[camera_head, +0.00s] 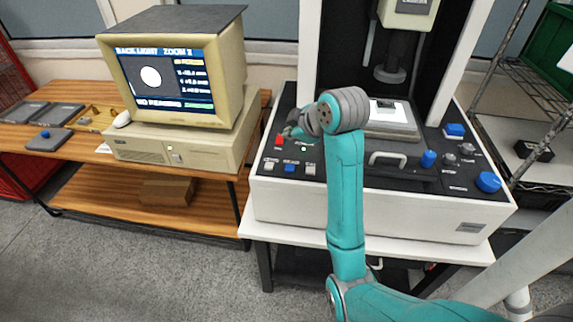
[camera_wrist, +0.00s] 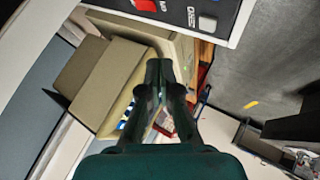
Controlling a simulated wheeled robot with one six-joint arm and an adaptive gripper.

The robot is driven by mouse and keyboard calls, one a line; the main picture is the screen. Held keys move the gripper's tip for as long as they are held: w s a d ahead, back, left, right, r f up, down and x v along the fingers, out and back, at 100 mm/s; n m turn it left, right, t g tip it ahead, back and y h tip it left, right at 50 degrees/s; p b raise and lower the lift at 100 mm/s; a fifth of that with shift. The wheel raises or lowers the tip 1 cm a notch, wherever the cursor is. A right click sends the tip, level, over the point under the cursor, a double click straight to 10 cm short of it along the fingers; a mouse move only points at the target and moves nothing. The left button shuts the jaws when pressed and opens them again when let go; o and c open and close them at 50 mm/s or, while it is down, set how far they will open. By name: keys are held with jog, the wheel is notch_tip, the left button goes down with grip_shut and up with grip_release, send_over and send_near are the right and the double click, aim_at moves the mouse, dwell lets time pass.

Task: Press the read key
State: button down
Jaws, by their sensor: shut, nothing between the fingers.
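The key panel (camera_head: 262,182) is the dark left part of the measuring machine's console. It carries a red key (camera_head: 280,141) at the back and a front row with a white key (camera_head: 270,164), a blue key (camera_head: 290,167) and another white key (camera_head: 310,170). The labels are too small to tell which is the read key. My gripper (camera_head: 292,131) is shut and empty, over the back of this panel near the red key; contact cannot be told. In the wrist view its fingertips (camera_wrist: 160,68) are together, with the red key (camera_wrist: 145,5) at the top edge.
A monitor (camera_head: 225,85) on a beige computer stands left on a wooden bench; its screen shows a white disc. Right of my arm are a handle (camera_head: 388,158), a blue knob (camera_head: 428,158) and a large blue knob (camera_head: 488,181). The machine's column rises behind.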

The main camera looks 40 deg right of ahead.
aim_at(291, 169)
jog(key=shift+f, duration=0.1)
jog(key=shift+f, duration=4.35)
jog(key=shift+f, duration=0.4)
jog(key=shift+f, duration=0.4)
jog(key=shift+r, duration=0.85)
jog(key=shift+r, duration=2.5)
